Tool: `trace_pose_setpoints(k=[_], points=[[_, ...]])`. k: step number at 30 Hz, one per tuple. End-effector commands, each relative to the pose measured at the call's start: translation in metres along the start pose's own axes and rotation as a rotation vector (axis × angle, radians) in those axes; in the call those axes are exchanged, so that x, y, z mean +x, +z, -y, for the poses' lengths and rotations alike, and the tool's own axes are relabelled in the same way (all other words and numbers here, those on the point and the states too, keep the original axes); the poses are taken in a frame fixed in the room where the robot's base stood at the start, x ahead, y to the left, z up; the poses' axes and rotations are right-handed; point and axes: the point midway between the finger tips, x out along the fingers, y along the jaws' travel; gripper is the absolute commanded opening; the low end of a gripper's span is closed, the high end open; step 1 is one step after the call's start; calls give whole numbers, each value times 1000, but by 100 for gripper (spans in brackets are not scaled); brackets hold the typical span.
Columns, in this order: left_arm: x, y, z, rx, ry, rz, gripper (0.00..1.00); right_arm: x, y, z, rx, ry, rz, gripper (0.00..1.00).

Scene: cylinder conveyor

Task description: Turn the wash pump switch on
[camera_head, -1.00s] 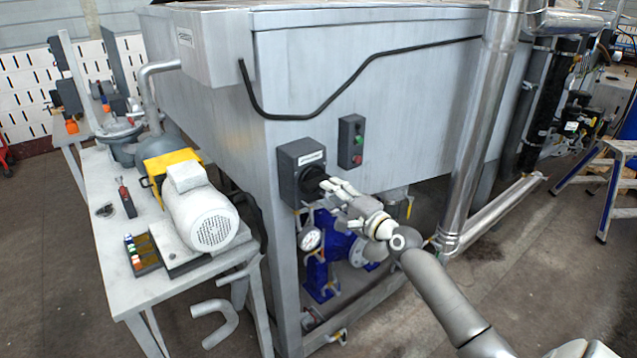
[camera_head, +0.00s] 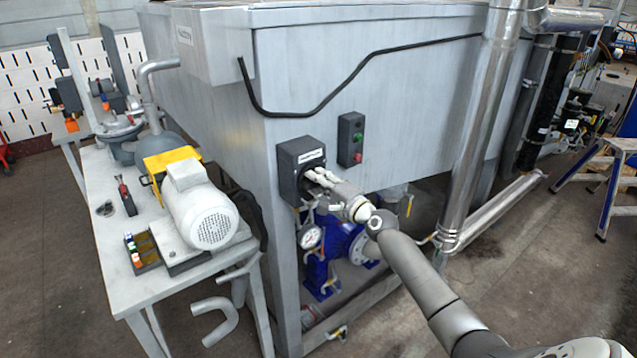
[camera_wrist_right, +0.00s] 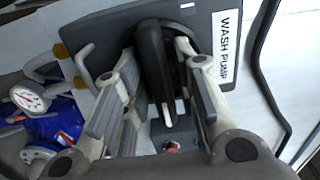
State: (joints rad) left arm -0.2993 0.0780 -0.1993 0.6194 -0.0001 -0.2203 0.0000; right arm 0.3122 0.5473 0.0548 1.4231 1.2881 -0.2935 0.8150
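The wash pump switch is a dark grey box (camera_head: 287,172) on the tank's corner, with a white label that reads "WASH PUMP" in the right wrist view (camera_wrist_right: 228,50). Its black rotary knob (camera_wrist_right: 152,75) has a long handle with a white mark at one end. My right gripper (camera_head: 318,180) is at the front of the box and hides most of the knob in the head view. In the wrist view my right gripper (camera_wrist_right: 158,60) is open, with one finger on each side of the knob and visible gaps. My left gripper is not in view.
A pressure gauge (camera_head: 310,237) and blue pump (camera_head: 340,250) sit below. A motor (camera_head: 200,212) stands on the left table. A large vertical pipe (camera_head: 480,130) is at right.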

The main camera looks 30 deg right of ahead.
Motion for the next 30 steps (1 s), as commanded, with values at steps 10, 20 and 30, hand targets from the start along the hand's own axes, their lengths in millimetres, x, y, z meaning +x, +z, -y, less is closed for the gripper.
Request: trace_pose_setpoints(k=[10,20,30], points=[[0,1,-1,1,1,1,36,0,0,0,-2,0,0,0],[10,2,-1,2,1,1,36,0,0,-2,-102,0,1,0],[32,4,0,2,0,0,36,0,0,-4,-387,1,1,0]])
